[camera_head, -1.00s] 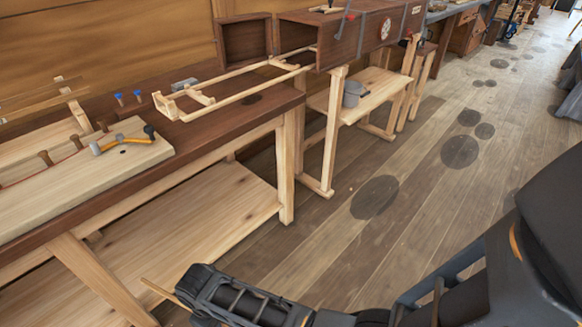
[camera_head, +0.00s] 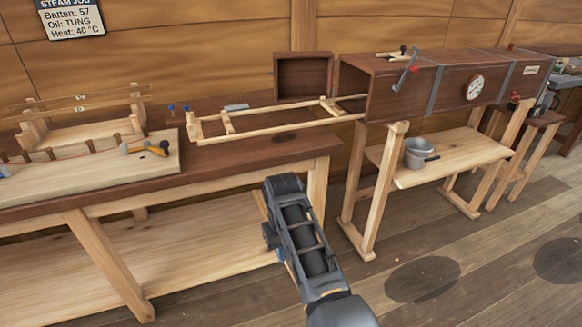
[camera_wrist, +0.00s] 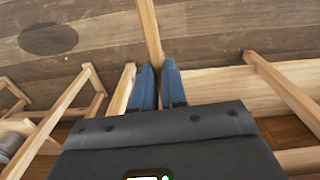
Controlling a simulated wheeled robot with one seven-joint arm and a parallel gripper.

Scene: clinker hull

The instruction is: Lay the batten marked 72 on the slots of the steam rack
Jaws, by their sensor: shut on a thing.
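The steam rack (camera_head: 280,129) is a pale wooden frame on the dark bench top, with its right end reaching into the mouth of the steam box (camera_head: 455,85). My gripper (camera_wrist: 159,72) is shut on a thin pale batten (camera_wrist: 150,32), which runs up between the blue fingers. In the head view my gripper is in front of the bench, below and nearer than the rack. Its fingers are hidden there, and only a short bit of the batten (camera_head: 259,203) shows beside it. No number on the held batten can be read.
Other thin battens (camera_head: 75,107) with small white tags rest on a wooden stand at the left. A board with pegs and a mallet (camera_head: 145,148) lies before it. A grey pot (camera_head: 420,152) stands on the shelf under the steam box.

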